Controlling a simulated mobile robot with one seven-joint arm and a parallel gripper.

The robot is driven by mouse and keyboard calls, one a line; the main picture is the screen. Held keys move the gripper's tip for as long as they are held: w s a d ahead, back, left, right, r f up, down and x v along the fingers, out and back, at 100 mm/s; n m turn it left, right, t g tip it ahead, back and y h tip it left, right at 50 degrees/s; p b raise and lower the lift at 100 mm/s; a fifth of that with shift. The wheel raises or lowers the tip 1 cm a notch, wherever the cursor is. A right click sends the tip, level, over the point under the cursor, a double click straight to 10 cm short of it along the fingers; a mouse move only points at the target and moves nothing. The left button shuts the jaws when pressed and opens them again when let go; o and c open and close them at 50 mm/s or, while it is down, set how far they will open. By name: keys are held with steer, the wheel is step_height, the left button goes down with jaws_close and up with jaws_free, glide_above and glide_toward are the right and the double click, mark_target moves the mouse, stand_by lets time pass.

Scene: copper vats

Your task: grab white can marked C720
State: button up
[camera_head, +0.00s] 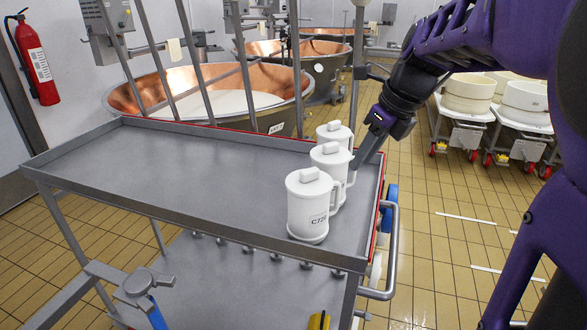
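The white can marked C720 (308,208) stands upright on the right end of the grey cart top (170,160), the nearest of three similar cans. It has a lid with a raised block and a handle on its right. The middle white can (330,160) and the rear white can (336,133) stand behind it in a row. My gripper (360,161) reaches in from the upper right, its grey fingers pointing down beside the right of the middle can. I cannot tell whether they touch it, or how far apart they are.
The left and middle of the cart top are bare. The cart has a raised rim and a grey handle (391,255) at its right end. Copper vats (265,88) stand behind it. White tubs (470,95) on wheeled frames stand at the back right. A fire extinguisher (36,62) hangs at left.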

steer(key=b, duration=0.1)
glide_toward(339, 197)
steer(key=x, duration=0.5)
steer(key=b+x, duration=0.1)
steer(key=x, duration=0.4)
steer(key=shift+f, duration=0.15)
steer(key=shift+d, duration=0.1)
jaws_close()
stand_by(0.9)
